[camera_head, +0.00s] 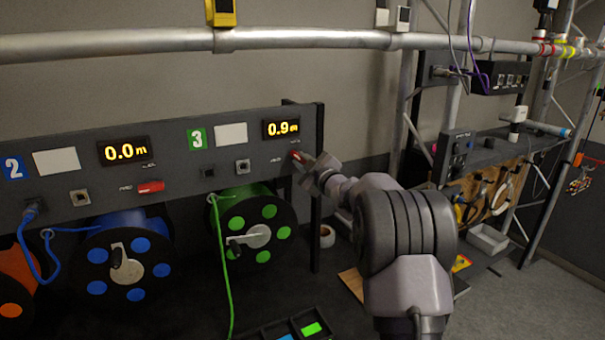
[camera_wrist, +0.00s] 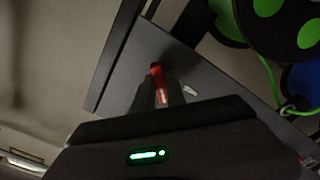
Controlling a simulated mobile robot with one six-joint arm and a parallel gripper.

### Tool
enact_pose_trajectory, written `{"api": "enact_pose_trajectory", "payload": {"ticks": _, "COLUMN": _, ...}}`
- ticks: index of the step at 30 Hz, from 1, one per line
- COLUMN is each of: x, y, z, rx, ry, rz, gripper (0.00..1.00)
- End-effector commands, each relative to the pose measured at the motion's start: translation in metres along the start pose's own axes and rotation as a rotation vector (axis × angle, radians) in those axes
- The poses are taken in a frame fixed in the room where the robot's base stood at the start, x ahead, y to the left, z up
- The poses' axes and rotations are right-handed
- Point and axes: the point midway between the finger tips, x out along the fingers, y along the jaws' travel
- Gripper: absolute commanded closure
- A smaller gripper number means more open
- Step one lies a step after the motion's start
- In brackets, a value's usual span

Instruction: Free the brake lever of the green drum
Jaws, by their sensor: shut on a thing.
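The green drum (camera_head: 250,228) hangs under the dark panel (camera_head: 110,180) with a crank on its face and a green cable running down. Its red brake lever (camera_head: 296,155) is at the panel's right end, below the display reading 0.9 m. My gripper (camera_head: 303,164) is at this lever, coming from the right. In the wrist view the red lever (camera_wrist: 157,75) lies between the fingertips of my gripper (camera_wrist: 162,92), which is shut on it. The fingers hide part of the lever. The green drum also shows at the top right of the wrist view (camera_wrist: 262,8).
The blue drum (camera_head: 130,255) with its own red lever (camera_head: 151,187) is to the left. A panel post (camera_head: 318,200) stands just right of the green drum. A dark tray (camera_head: 290,328) is below. A horizontal truss pipe (camera_head: 130,42) crosses above.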

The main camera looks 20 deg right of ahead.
Motion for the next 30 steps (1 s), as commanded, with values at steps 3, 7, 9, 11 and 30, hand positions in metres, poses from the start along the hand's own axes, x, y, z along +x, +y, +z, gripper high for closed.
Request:
{"api": "enact_pose_trajectory", "payload": {"ticks": 3, "x": -0.0001, "y": -0.003, "z": 0.0029, "rx": -0.108, "ry": 0.001, "rz": 0.001, "gripper": 1.0}}
{"api": "enact_pose_trajectory", "payload": {"ticks": 7, "x": 0.0, "y": -0.0033, "z": 0.0029, "rx": -0.232, "ry": 0.001, "rz": 0.0, "gripper": 1.0}}
{"api": "enact_pose_trajectory", "payload": {"ticks": 9, "x": -0.0001, "y": -0.0029, "z": 0.0026, "rx": -0.298, "ry": 0.001, "rz": 0.001, "gripper": 1.0}}
{"api": "enact_pose_trajectory", "payload": {"ticks": 11, "x": -0.0001, "y": -0.0027, "z": 0.0021, "rx": -0.354, "ry": 0.002, "rz": 0.001, "gripper": 1.0}}
{"api": "enact_pose_trajectory", "payload": {"ticks": 30, "x": 0.0, "y": -0.0012, "z": 0.0004, "rx": -0.762, "ry": 0.001, "rz": 0.0, "gripper": 1.0}}
